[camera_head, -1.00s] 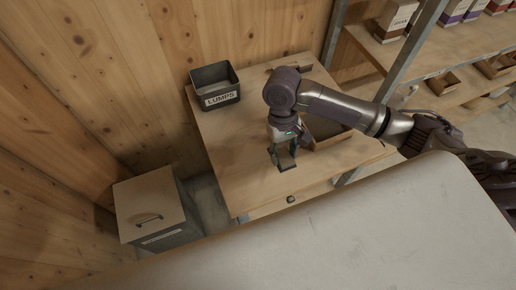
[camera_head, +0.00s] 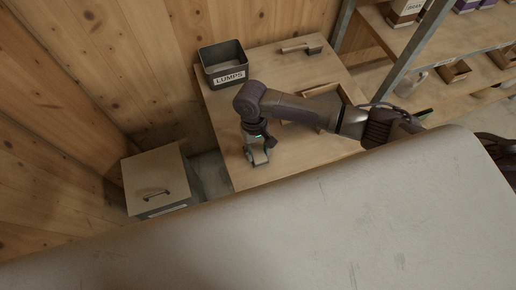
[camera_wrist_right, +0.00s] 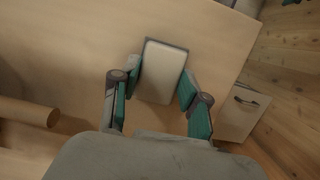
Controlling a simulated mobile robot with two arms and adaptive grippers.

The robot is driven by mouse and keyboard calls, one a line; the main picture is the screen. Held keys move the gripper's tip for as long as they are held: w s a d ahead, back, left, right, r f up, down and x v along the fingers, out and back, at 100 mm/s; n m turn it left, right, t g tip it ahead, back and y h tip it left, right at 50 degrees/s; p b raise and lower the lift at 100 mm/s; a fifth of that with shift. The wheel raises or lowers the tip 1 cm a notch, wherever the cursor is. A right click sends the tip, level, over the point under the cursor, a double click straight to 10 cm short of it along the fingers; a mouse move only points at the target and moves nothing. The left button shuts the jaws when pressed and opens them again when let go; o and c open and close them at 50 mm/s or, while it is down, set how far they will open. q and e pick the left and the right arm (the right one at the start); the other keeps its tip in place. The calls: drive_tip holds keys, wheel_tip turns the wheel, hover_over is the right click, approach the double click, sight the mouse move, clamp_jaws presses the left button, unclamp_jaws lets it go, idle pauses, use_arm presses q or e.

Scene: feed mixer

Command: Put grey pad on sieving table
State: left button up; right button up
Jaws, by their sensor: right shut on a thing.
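The grey pad (camera_wrist_right: 162,70) is a small rectangular block with a light face and a darker edge. My right gripper (camera_wrist_right: 158,92) is shut on it, one finger at each side. In the head view my right gripper (camera_head: 257,153) points down over the front left part of the wooden table (camera_head: 222,125), with the pad (camera_head: 259,157) at its fingertips. I cannot tell whether the pad touches the tabletop. The table also shows in the right wrist view (camera_wrist_right: 75,55). My left gripper is out of view.
A dark bin marked LUMPS (camera_head: 228,78) stands at the table's back left. A wood-framed tray (camera_head: 325,97) lies partly behind my arm, and a brush (camera_head: 301,48) lies at the back. A lidded box (camera_head: 158,180) stands left of the table. Shelving (camera_head: 440,60) is at right.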

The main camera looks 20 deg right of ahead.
sight(255, 145)
drive_tip(key=shift+f, duration=0.1)
drive_tip(key=o, duration=1.2)
drive_tip(key=b+v, duration=0.1)
drive_tip(key=v, duration=1.1)
drive_tip(key=shift+a, duration=0.1)
